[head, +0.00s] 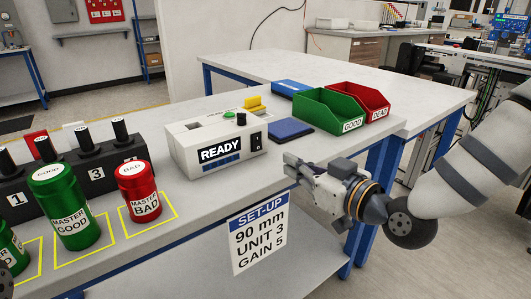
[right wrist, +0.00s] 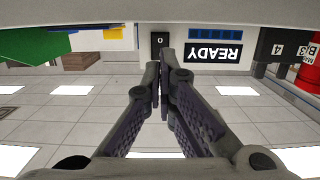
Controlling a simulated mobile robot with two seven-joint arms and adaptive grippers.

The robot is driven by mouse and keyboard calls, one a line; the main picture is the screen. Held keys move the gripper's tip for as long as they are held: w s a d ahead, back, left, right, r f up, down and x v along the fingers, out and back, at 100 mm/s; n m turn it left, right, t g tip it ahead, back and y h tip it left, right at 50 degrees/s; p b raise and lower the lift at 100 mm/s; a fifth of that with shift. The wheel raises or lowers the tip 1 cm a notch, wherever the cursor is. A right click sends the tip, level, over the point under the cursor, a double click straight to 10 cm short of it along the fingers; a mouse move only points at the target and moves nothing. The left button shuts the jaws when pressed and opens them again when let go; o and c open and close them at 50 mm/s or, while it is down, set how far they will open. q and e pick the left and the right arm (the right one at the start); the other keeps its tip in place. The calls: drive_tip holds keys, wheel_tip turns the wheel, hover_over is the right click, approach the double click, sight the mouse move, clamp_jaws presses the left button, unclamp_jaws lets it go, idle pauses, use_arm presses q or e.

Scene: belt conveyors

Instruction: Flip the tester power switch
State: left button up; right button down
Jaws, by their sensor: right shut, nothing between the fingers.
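The tester (head: 190,148) is a white box on the bench with a dark READY display (head: 221,149). Its black power switch (head: 256,141) is on the front face, right of the display. In the right wrist view, which is upside down, the switch (right wrist: 159,39) shows a white O mark just beyond the fingertips. My right gripper (head: 288,164) is shut and empty, in front of the bench edge, to the right of and below the switch. In the right wrist view its fingers (right wrist: 160,72) are together, pointing at the switch. Whether they touch it cannot be told.
A blue pad (head: 291,129) lies right of the tester, with a green GOOD bin (head: 330,108) and a red bin (head: 371,101) behind. MASTER GOOD (head: 64,208) and MASTER BAD (head: 139,191) cylinders stand left. A SET-UP sign (head: 259,236) hangs off the front edge.

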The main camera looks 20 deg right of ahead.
sight(258, 149)
drive_tip(key=b+x, duration=0.1)
drive_tip(key=x, duration=0.7)
drive_tip(key=shift+w+f, duration=0.15)
drive_tip(key=shift+f, duration=0.05)
use_arm(q)
drive_tip(key=shift+s+f+g, duration=0.3)
drive_tip(key=shift+s+f, duration=0.45)
drive_tip(key=shift+f, duration=0.1)
use_arm(e)
drive_tip(key=shift+w+a+r, duration=0.1)
drive_tip(key=shift+w+a, duration=0.2)
drive_tip(key=shift+w, duration=0.25)
drive_tip(key=shift+w+a+f, duration=0.1)
drive_tip(key=shift+w+f, duration=0.25)
drive_tip(key=shift+f+t+b, duration=0.15)
drive_tip(key=shift+t+b, duration=0.15)
drive_tip(key=shift+t, duration=0.2)
drive_tip(key=shift+s+r, duration=0.1)
drive_tip(key=shift+r, duration=0.2)
use_arm(q)
drive_tip(key=shift+s, duration=0.2)
use_arm(e)
drive_tip(key=shift+f, duration=0.15)
use_arm(q)
drive_tip(key=shift+s+f, duration=0.1)
